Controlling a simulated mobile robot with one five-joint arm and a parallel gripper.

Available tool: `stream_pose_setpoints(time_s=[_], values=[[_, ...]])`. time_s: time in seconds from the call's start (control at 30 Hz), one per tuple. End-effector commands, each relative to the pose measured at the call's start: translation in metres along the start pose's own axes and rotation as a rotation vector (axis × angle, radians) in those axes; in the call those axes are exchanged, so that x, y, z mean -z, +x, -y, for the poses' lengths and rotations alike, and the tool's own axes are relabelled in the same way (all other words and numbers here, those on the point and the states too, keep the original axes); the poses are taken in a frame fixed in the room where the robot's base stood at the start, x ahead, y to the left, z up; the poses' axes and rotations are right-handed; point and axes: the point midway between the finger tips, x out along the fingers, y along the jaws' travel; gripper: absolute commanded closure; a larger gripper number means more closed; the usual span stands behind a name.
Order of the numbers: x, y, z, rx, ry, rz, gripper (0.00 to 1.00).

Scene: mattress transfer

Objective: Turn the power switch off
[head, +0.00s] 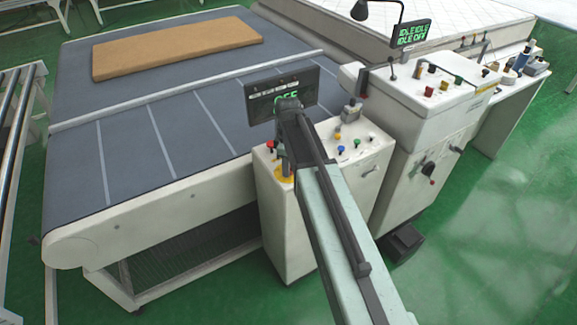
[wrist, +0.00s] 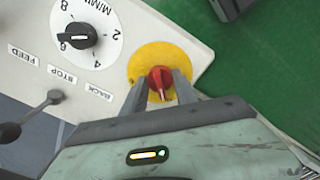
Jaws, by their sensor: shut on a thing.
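The power switch is a red rotary knob (wrist: 160,78) on a round yellow plate (wrist: 150,58) at the corner of a white control panel. My gripper (wrist: 162,88) is shut on the red knob, with one finger on each side of it. The knob's grip looks roughly upright in the wrist view. In the head view my gripper (head: 285,170) reaches down to the yellow plate (head: 284,178) on the left of the control cabinet (head: 290,235). The knob itself is hidden there by my arm.
A dark display (head: 258,104) stands behind my arm, its green letters partly covered. A numbered dial (wrist: 82,36) and a lever (wrist: 54,97) are near the knob. A conveyor (head: 150,120) carries a tan mattress (head: 180,48). A taller cabinet (head: 425,110) stands right.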

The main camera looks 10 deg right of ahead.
Motion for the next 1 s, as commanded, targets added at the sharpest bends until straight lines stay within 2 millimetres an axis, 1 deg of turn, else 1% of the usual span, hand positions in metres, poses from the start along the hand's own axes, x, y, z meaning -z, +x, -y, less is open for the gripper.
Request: stream_pose_setpoints(time_s=[0.57,0.6,0.63,0.67,1.0], values=[[-0.0003,-0.0001,-0.0005,-0.001,-0.030,0.001,1.00],[-0.0003,-0.0001,-0.0005,-0.002,-0.030,0.001,0.57],[-0.0003,-0.0001,-0.0005,-0.001,-0.029,0.001,0.49],[-0.0002,-0.0001,-0.0005,-0.001,-0.029,0.001,0.44],[0.0000,-0.0020,-0.0002,-0.001,-0.029,0.000,0.44]])
